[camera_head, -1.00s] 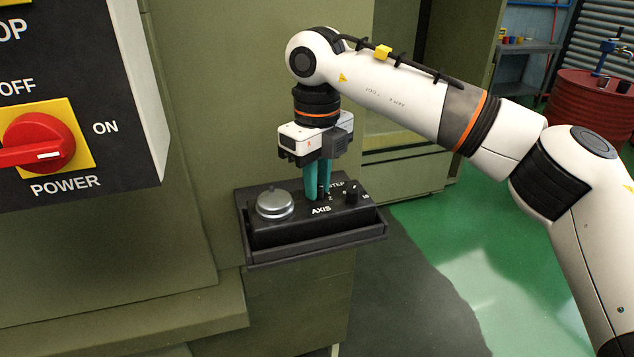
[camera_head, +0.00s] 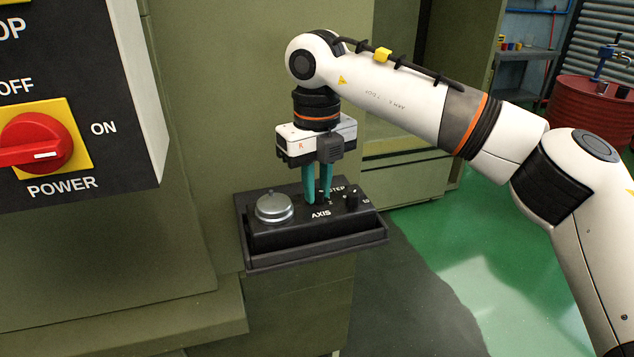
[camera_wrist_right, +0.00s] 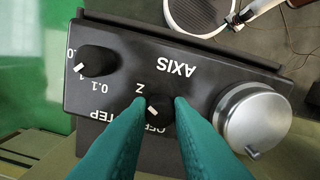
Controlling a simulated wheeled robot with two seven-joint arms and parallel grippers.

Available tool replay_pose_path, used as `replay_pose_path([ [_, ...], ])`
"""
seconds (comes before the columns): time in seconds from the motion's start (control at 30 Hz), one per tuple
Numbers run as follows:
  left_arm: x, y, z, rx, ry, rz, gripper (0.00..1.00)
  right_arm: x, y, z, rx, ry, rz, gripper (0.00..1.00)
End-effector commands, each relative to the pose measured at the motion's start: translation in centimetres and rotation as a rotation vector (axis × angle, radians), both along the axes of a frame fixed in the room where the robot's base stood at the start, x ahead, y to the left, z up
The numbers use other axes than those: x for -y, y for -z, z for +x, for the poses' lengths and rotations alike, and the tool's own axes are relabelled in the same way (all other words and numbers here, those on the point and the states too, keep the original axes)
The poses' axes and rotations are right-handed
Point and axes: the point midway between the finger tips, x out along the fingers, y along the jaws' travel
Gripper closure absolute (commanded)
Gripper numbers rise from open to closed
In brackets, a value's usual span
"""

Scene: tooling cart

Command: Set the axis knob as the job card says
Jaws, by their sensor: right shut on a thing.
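The black axis knob (camera_wrist_right: 158,106) sits on a dark control pendant (camera_head: 285,238), above the AXIS label in the head view. My right gripper (camera_head: 318,196) points straight down, with its teal fingers shut on this knob. In the wrist view the fingertips (camera_wrist_right: 160,104) are on either side of the knob. The knob's white mark shows near the printed Z and OFF, but I cannot tell exactly which it points at. Other axis labels are hidden by the fingers. The job card is not in view, nor is my left gripper.
A silver handwheel (camera_head: 274,206) stands on the pendant beside the fingers. A smaller step knob (camera_head: 352,197) is on the other side. A red power switch (camera_head: 38,142) is on a panel at left. Green floor (camera_head: 450,240) is open at right.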

Motion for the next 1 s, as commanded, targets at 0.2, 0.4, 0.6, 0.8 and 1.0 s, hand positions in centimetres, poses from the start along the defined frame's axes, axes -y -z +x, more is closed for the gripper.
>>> replay_pose_path([
  [0.2,0.0,0.0,0.0,0.0,0.0,0.0,0.59,0.0,-0.1,0.0,0.002,0.0,0.001,0.59],
  [0.4,0.0,0.0,0.0,0.0,0.0,0.0,0.59,0.0,-0.1,0.0,0.002,0.0,0.001,0.59],
  [0.6,0.0,0.2,0.0,0.0,0.0,0.0,0.59,0.0,-1.8,0.1,0.005,0.0,0.002,0.59],
  [0.8,0.0,0.3,0.0,0.0,0.0,0.0,0.59,-0.1,-6.2,0.1,0.006,0.001,0.002,0.59],
  [1.0,0.0,0.1,0.0,0.0,0.0,0.0,0.59,0.0,-10.0,0.0,0.003,0.002,0.002,0.59],
])
